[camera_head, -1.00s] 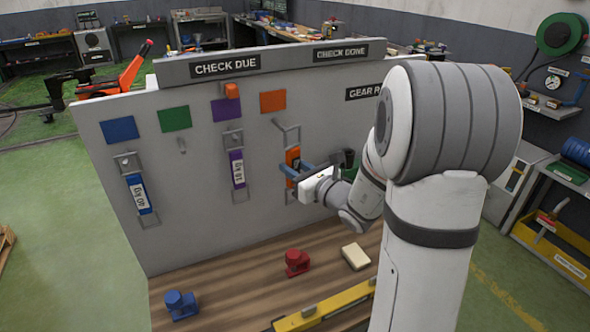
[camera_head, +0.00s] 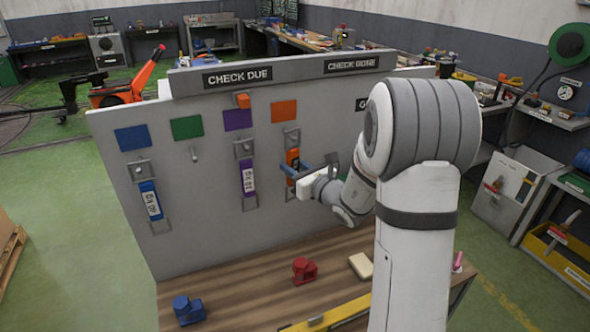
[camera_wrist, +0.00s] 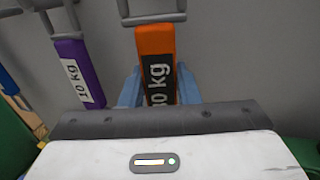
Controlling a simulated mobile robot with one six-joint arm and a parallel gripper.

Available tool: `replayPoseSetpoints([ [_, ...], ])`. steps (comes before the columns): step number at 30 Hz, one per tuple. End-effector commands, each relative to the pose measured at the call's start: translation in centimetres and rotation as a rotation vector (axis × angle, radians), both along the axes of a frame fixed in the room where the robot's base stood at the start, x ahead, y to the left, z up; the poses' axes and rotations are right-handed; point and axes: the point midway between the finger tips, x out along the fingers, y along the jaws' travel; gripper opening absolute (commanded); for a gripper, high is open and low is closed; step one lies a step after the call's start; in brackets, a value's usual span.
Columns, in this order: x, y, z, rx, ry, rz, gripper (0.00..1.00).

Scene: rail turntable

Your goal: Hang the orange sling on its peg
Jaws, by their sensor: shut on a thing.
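The orange sling (camera_head: 293,157), labelled 30 kg in the wrist view (camera_wrist: 155,42), hangs upright in front of the grey board below the orange square (camera_head: 284,111). My gripper (camera_head: 292,172) is shut on its body, with a blue finger on each side in the wrist view (camera_wrist: 158,88). The sling's grey metal top loop (camera_head: 291,138) is just under the orange square, close to the board. The peg there is not clearly distinguishable from the loop, so I cannot tell whether the loop is around it. The wrist view cuts off the loop's top.
A purple sling (camera_head: 248,178) and a blue sling (camera_head: 150,200) hang on the board to the left. A bare peg (camera_head: 194,154) is under the green square (camera_head: 187,127). Blue (camera_head: 188,310) and red (camera_head: 304,270) objects stand on the wooden bench (camera_head: 230,295).

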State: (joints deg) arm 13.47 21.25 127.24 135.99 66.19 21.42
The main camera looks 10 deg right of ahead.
Motion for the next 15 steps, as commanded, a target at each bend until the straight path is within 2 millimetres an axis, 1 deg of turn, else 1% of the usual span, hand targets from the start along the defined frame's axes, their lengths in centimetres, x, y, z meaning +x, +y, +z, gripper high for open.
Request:
replayPoseSetpoints([
  [4, 0.9, 0.2, 0.1, 0.000, -0.002, 0.001, 0.06],
  [6, 1.2, 0.3, -0.6, 0.000, -0.002, 0.002, 0.06],
  [9, 1.7, 0.4, -0.9, 0.000, -0.002, 0.002, 0.06],
  [15, 2.0, 0.5, -1.2, 0.000, -0.002, 0.002, 0.06],
])
